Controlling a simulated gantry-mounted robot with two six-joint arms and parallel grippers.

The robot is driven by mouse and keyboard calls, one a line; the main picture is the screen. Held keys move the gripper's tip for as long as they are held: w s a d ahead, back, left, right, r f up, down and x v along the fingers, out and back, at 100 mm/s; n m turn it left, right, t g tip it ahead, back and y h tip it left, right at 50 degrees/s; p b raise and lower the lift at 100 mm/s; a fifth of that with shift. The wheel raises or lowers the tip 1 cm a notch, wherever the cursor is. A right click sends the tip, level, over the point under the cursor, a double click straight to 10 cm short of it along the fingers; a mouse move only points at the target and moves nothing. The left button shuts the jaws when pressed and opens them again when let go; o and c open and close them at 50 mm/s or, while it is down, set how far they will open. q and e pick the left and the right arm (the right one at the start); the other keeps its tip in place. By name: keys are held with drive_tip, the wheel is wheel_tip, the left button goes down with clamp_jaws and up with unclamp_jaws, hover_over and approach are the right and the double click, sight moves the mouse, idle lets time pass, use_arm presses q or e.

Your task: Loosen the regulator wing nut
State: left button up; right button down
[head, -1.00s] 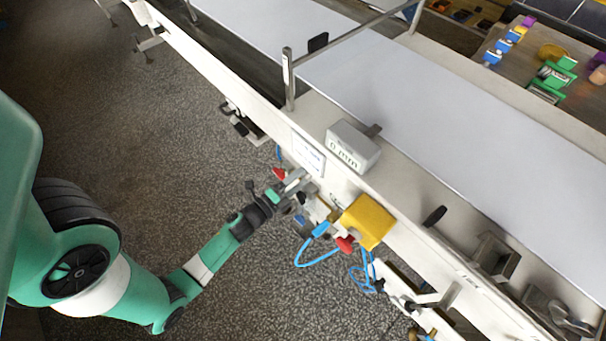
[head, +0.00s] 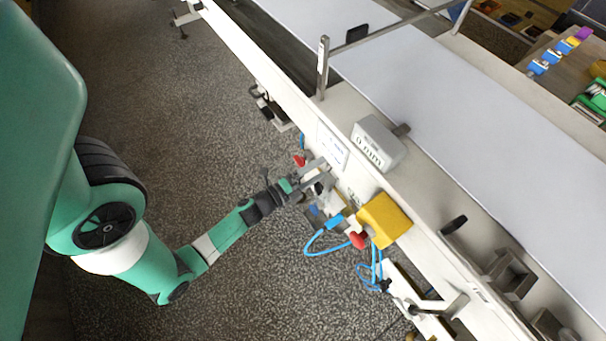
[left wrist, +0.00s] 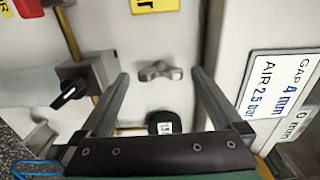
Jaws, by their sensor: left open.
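The grey metal wing nut (left wrist: 160,71) shows in the left wrist view, its two wings lying roughly level across the picture on the pale machine panel. My left gripper (left wrist: 159,74) is open, with one finger on each side of the wing nut and a clear gap to both wings in the picture. I cannot tell the depth between the fingertips and the nut. In the head view my left gripper (head: 316,174) is at the side of the conveyor frame, and I cannot make out the nut there. A small black gauge (left wrist: 164,124) sits below the nut. My right gripper is not in view.
A black lever knob (left wrist: 70,92) is left of the fingers. A label (left wrist: 283,88) reads gap 4 mm, air 2.5 bar. A yellow box (head: 384,220), a red knob (head: 357,240) and blue hoses (head: 325,250) are close to the gripper. A grey 0 mm display (head: 378,143) stands above.

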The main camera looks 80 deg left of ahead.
use_arm(q)
drive_tip(key=p+v, duration=0.2)
drive_tip(key=v, duration=0.7)
drive_tip(key=shift+s+d+p, duration=0.25)
drive_tip(key=shift+s+p, duration=0.1)
drive_tip(key=shift+p, duration=0.05)
